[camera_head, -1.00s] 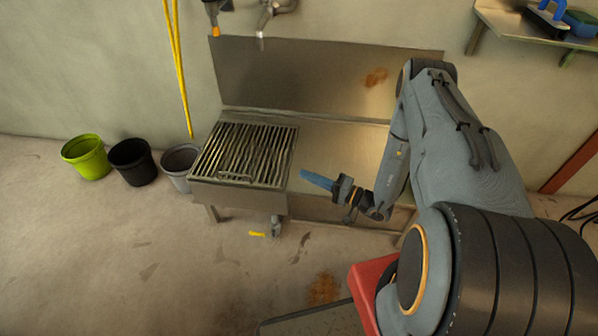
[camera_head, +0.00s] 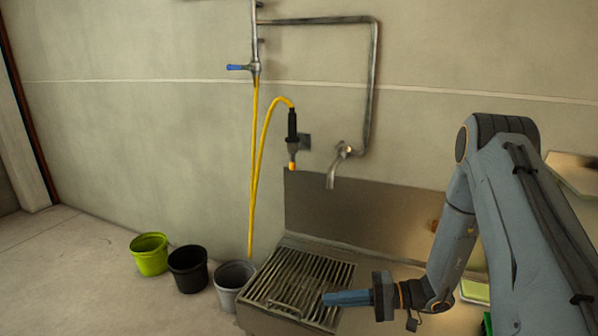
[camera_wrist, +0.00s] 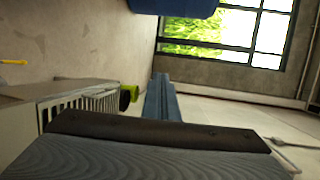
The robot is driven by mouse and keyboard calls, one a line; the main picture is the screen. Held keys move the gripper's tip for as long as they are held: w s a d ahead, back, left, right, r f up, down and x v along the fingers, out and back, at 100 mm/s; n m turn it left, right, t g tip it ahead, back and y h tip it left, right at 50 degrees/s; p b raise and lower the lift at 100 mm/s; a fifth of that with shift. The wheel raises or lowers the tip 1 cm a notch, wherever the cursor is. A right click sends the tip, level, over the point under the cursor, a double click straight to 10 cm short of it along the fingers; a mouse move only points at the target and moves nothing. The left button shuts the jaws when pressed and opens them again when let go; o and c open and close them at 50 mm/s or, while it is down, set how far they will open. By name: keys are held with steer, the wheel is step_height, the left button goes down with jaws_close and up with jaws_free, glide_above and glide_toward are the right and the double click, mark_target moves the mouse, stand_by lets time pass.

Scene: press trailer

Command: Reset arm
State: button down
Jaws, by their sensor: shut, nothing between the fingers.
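My gripper (camera_head: 346,298) is in the head view, at the end of my arm on the right. Its blue fingers point left and look closed together, with nothing held. In the picture they overlap the right edge of the metal grate (camera_head: 298,283) of the sink; I cannot tell the height between them. In the wrist view the blue fingers (camera_wrist: 161,100) stretch away from the camera, with part of the sink grate (camera_wrist: 95,101) to their left.
A green bucket (camera_head: 150,256), a black bucket (camera_head: 188,270) and a grey bucket (camera_head: 233,284) stand left of the sink. A yellow hose (camera_head: 254,170) and a tap (camera_head: 336,165) are on the wall behind. A window (camera_wrist: 235,32) shows in the wrist view. Floor at left is clear.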

steer(key=s+a+r+n+g+h, duration=0.25)
steer(key=s+r+h, duration=0.25)
steer(key=s+r, duration=0.35)
steer(key=s+a+r+n+g+h, duration=0.1)
steer(key=s+a+r+g+h, duration=0.1)
steer(key=s+r+g+h, duration=0.4)
steer(key=s+d+r+m+t+h+p, duration=0.1)
steer(key=s+d+r+t+h+p, duration=0.4)
steer(key=d+r+p, duration=0.9)
steer(key=shift+s+r+m+t+p, duration=0.35)
steer(key=shift+s+r+t+p, duration=0.75)
steer(key=shift+s, duration=0.8)
steer(key=shift+r, duration=0.15)
